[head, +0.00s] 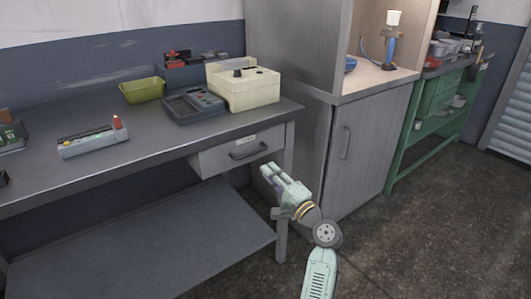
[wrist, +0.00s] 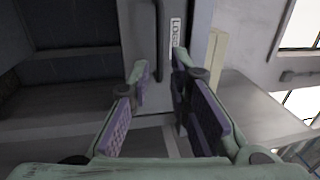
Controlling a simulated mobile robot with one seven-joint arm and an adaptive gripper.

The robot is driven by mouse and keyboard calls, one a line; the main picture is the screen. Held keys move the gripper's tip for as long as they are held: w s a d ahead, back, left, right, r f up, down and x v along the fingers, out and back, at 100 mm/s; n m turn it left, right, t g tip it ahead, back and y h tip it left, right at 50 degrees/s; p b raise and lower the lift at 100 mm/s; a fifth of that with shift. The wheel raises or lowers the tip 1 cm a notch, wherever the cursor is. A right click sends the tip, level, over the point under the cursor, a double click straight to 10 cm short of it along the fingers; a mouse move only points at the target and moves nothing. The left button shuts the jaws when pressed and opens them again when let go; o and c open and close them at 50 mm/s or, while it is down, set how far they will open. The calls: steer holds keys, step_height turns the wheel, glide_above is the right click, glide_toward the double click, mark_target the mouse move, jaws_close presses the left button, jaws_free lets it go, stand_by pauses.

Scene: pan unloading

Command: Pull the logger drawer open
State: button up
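The logger drawer (head: 218,158) hangs under the right end of the grey workbench and looks shut. Its dark bar handle (head: 249,150) is on the front, with a small pale label (head: 246,139) above it. My gripper (head: 270,172) is in front of the drawer, a little below and right of the handle. In the wrist view its purple-padded fingers (wrist: 160,72) are apart with nothing between them, short of the handle.
The workbench (head: 150,158) carries a cream device (head: 243,88), a dark keypad unit (head: 194,104) and a yellow-green bin (head: 142,91). A bench leg (head: 282,240) stands close to my gripper. A grey cabinet (head: 345,150) is at right. The floor in front is clear.

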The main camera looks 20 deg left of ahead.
mark_target(251, 153)
steer(key=p+x, duration=0.2)
steer(key=x, duration=0.8)
steer(key=shift+w+a, duration=0.25)
jaws_close()
stand_by(0.4)
